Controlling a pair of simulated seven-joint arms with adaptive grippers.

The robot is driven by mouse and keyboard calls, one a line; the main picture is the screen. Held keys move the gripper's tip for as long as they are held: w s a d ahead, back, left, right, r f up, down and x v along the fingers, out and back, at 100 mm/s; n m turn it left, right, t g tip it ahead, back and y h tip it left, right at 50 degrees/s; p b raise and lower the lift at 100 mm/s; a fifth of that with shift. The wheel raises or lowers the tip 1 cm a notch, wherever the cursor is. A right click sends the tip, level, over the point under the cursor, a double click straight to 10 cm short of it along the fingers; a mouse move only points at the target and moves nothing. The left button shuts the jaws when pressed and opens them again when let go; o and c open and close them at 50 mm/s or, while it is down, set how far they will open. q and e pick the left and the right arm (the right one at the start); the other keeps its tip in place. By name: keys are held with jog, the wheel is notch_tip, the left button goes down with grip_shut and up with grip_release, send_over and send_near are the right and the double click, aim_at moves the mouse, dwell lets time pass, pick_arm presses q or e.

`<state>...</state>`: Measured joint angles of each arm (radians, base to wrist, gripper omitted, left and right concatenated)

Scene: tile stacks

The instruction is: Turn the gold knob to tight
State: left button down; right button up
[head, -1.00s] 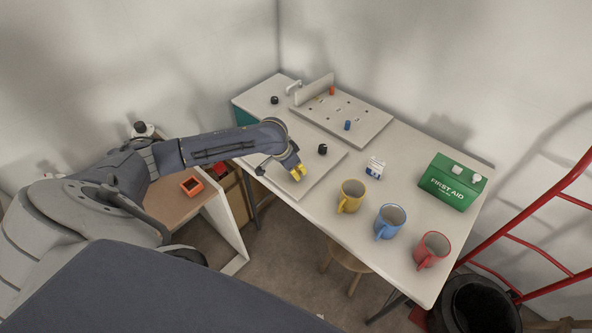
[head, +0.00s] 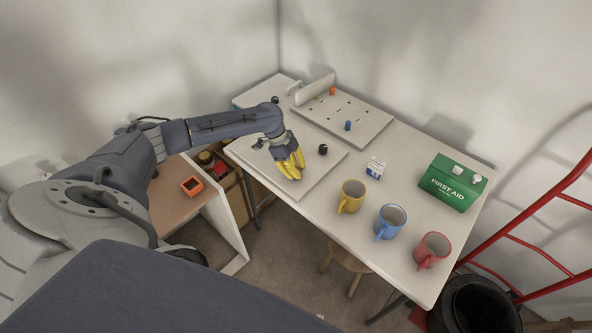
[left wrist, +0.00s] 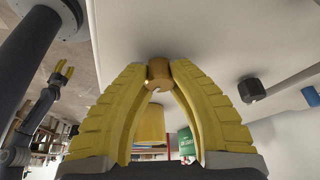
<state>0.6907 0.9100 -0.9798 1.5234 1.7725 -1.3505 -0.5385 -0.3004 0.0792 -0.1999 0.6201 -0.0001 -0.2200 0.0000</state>
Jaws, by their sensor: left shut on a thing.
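The gold knob (left wrist: 159,73) shows in the left wrist view as a short golden-brown cylinder with a pale notch or mark at its lower edge. My left gripper (left wrist: 158,86) has its yellow fingertips closed on both sides of it. In the head view my left gripper (head: 291,166) is over the front part of a pale panel (head: 322,173), and its fingers hide the knob.
A black knob (head: 323,149) stands just right of my left gripper. A small carton (head: 375,169), yellow (head: 352,194), blue (head: 389,221) and red mugs (head: 432,248), and a green first-aid box (head: 453,182) stand to the right.

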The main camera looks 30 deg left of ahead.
pick_arm(q)
jog(key=m, duration=0.1)
jog(key=m+g, duration=0.1)
jog(key=m, duration=0.1)
jog(key=shift+w+d+r+m, duration=0.25)
jog(key=shift+m, duration=0.15)
jog(key=m+g, duration=0.1)
jog(key=m, duration=0.2)
jog(key=shift+m+g, duration=0.3)
jog(key=m, duration=0.2)
jog(key=m+g, duration=0.1)
jog(key=m, duration=0.1)
jog(key=shift+s+d+f+g+y, duration=0.1)
jog(key=shift+g+y, duration=0.2)
jog(key=shift+y, duration=0.1)
jog(key=shift+m+g+y, duration=0.4)
jog(key=shift+m+y, duration=0.1)
jog(key=shift+m, duration=1.2)
jog(key=shift+s+f, duration=0.1)
jog(key=c, duration=1.1)
grip_release()
jog(key=shift+o, duration=0.2)
jog(key=shift+a, duration=0.2)
